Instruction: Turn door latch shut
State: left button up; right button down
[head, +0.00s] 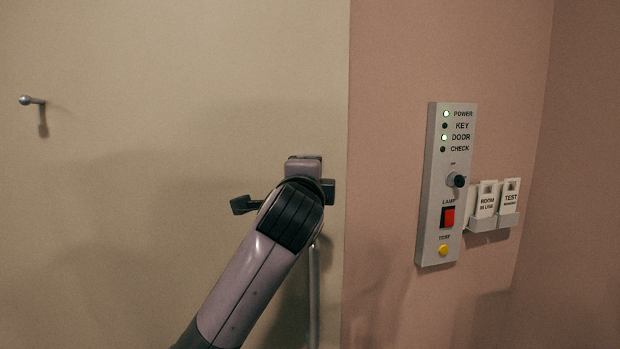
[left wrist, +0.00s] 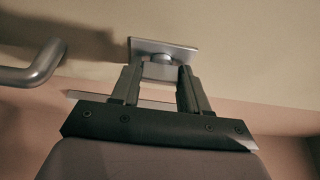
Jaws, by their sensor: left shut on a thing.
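The door latch (left wrist: 162,57) is a small silver turn-piece on a rectangular metal plate (left wrist: 188,54), seen at the top middle of the left wrist view. My left gripper (left wrist: 159,78) is shut on it, with one dark finger on each side. In the head view my left wrist (head: 292,205) covers the latch and most of the fingers, so which way the latch is turned cannot be told there. The tan door (head: 180,90) fills the left of the head view. My right gripper is in neither view.
A vertical metal handle (head: 314,290) stands below my wrist; its bent end shows in the left wrist view (left wrist: 32,72). A control panel (head: 433,190) with POWER and DOOR lights lit green hangs on the pink wall. A peg (head: 32,100) sticks out at far left.

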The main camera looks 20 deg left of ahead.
pick_arm(q)
jog(key=shift+a, duration=0.1)
jog(key=o, duration=1.1)
jog(key=shift+c, duration=0.2)
jog(key=b+v, duration=0.1)
jog(key=v, duration=0.6)
jog(key=shift+b, duration=0.35)
